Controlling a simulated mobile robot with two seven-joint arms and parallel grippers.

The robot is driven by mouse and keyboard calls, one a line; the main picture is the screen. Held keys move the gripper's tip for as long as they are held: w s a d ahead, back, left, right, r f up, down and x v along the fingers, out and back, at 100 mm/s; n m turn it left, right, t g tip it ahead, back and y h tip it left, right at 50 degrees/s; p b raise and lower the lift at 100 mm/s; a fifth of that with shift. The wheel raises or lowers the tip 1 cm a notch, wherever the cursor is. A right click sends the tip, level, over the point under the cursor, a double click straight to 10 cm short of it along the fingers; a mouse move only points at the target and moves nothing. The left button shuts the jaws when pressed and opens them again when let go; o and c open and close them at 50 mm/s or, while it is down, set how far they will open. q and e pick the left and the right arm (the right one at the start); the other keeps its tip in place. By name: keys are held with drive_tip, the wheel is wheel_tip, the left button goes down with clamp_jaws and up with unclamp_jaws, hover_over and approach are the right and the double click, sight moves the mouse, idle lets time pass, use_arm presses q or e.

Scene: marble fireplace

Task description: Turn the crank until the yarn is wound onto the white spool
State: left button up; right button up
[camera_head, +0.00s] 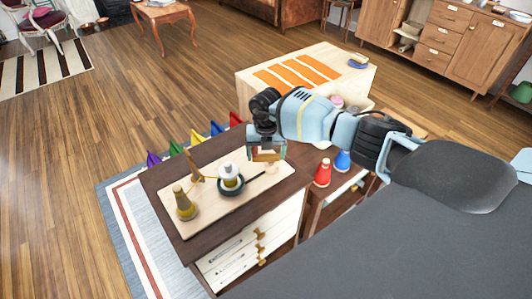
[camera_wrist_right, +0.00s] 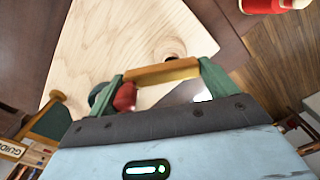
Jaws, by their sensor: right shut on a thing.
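The white spool (camera_head: 229,170) stands upright on a dark round base on a pale wooden board (camera_head: 212,206). A yellow yarn cone (camera_head: 184,207) stands at the board's left end. A thin yellow strand runs from it past an upright wooden guide (camera_head: 195,168) towards the spool. My right gripper (camera_head: 266,157) is over the board's right end, just right of the spool. It is shut on the wooden crank handle (camera_wrist_right: 160,72), which spans its green fingers in the wrist view. The crank's joint to the spool is mostly hidden. My left gripper is not in view.
The board lies on a dark cabinet top (camera_head: 158,178). Several coloured pennants line its far edge. A red bottle (camera_head: 322,173) and a blue bottle (camera_head: 342,161) stand to the right on a lower surface. A table with orange stripes (camera_head: 298,71) stands behind.

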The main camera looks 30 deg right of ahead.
sight(266, 155)
drive_tip(key=o, duration=0.8)
drive_tip(key=shift+o, duration=0.2)
drive_tip(key=shift+r, duration=0.2)
wheel_tip(266, 155, up, 7)
drive_tip(key=shift+d+f+p, duration=0.1)
drive_tip(key=shift+p, duration=0.35)
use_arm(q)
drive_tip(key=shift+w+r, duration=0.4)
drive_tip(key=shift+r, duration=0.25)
use_arm(e)
drive_tip(key=shift+r, duration=0.4)
